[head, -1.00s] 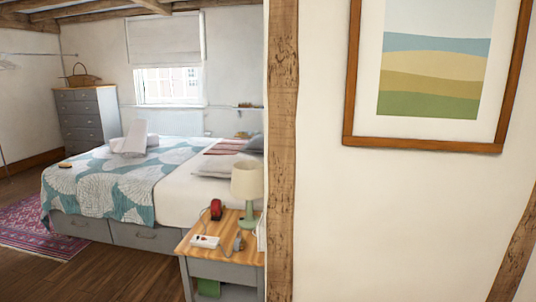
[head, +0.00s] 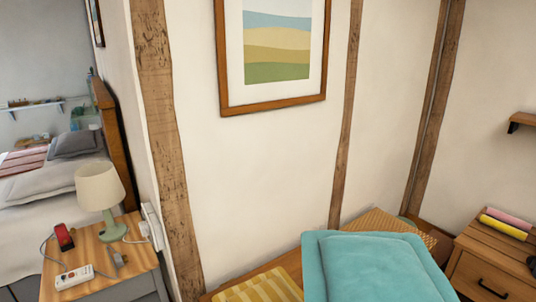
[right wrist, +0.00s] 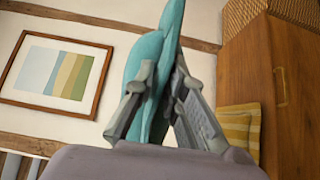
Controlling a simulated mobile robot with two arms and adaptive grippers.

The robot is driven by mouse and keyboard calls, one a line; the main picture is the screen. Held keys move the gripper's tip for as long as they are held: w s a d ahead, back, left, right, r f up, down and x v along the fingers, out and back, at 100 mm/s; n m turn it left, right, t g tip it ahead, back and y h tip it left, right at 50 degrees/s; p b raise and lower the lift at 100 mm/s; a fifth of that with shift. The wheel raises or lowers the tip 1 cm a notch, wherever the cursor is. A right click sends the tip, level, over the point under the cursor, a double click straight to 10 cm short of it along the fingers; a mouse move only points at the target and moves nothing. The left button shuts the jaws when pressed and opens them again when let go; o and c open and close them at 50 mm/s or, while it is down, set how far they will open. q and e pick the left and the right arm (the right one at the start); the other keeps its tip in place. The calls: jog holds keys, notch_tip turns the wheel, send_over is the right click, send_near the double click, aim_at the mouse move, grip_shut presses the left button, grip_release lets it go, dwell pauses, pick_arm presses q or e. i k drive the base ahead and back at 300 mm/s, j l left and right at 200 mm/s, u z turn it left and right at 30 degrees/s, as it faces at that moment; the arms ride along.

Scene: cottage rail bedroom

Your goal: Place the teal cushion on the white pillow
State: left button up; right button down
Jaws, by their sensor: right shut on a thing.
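The teal cushion (head: 375,268) is at the bottom right of the head view. In the right wrist view the same cushion (right wrist: 150,65) stands edge-on between the fingers of my right gripper (right wrist: 158,98), which is shut on it. The gripper itself does not show in the head view. A pale pillow (head: 45,178), which looks like the white pillow, lies on the bed at the left of the head view, away from the cushion. The lamp partly overlaps that end of the bed. My left gripper is not in view.
A bedside table (head: 95,250) with a lamp (head: 99,188), red clock and white power strip stands by the bed. A timber post (head: 160,120) and wall lie between bed and cushion. A yellow striped cushion (head: 262,287) and a drawer unit (head: 490,268) are near.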

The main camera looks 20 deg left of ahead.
aim_at(51, 176)
jog(key=j+u, duration=0.2)
jog(key=j, duration=0.95)
jog(key=j+u, duration=0.15)
jog(key=j, duration=1)
jog(key=j+u, duration=0.2)
jog(key=j, duration=0.95)
jog(key=i+j+u, duration=0.4)
jog(key=i+j, duration=1.05)
jog(key=i, duration=0.5)
